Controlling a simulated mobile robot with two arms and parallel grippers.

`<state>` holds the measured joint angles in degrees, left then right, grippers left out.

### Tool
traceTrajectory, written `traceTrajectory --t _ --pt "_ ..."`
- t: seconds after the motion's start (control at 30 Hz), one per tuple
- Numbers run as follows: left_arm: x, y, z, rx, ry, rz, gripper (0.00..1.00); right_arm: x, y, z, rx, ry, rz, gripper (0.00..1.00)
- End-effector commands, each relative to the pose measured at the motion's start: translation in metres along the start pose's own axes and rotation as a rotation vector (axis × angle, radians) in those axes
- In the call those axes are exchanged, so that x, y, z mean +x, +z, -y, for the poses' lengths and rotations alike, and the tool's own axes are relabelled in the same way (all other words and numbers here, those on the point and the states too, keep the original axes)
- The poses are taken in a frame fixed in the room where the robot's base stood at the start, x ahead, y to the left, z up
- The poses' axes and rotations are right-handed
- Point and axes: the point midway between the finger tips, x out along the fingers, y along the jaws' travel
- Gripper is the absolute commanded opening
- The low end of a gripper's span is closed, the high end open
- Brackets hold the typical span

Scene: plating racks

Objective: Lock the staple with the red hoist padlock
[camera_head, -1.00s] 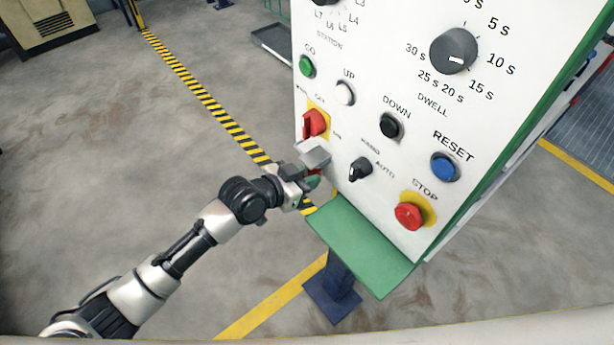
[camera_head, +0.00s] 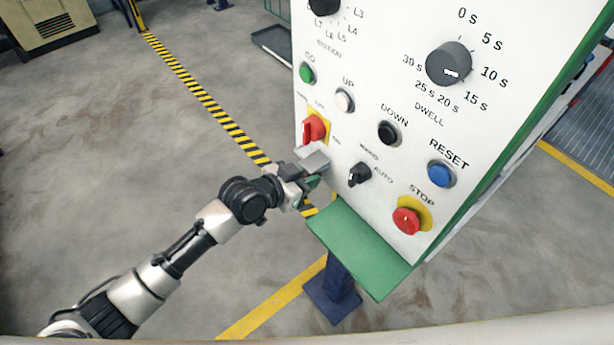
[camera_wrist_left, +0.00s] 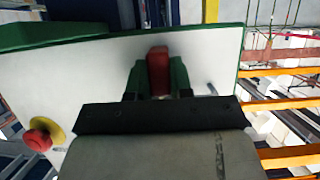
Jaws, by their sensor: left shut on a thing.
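My left gripper (camera_head: 314,181) is at the lower left edge of the white control panel (camera_head: 375,85), below the red switch. In the left wrist view its green fingers (camera_wrist_left: 157,78) are shut on the red padlock (camera_wrist_left: 158,70), with the panel face behind it. The padlock's shackle is not clearly visible, and in the head view the padlock is mostly hidden by the gripper. A small grey bar (camera_wrist_left: 211,88) shows on the panel right of the fingers; I cannot tell whether it is the staple. My right gripper is out of view.
The red switch (camera_head: 314,129) sits on a yellow plate just above the gripper. The hand/auto knob (camera_head: 358,174) and red stop button (camera_head: 407,221) are to its right. A green ledge (camera_head: 358,245) juts out below the panel. The floor on the left is clear.

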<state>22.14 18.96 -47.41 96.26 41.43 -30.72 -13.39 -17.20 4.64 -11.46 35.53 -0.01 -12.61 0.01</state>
Motion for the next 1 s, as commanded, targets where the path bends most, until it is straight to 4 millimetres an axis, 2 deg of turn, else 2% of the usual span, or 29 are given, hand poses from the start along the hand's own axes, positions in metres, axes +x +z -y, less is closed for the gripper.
traceTrajectory --t 0.23,0.97,1.0 --pt "-0.0020 -0.0063 0.0004 0.001 -0.001 -0.005 0.00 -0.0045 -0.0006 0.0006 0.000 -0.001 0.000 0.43" --pt "0.0008 0.0010 0.0003 0.000 -0.001 -0.003 0.00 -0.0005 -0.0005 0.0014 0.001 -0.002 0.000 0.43" --pt "0.0007 0.0011 0.0003 0.000 -0.001 -0.002 0.26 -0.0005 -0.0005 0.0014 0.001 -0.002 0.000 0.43"
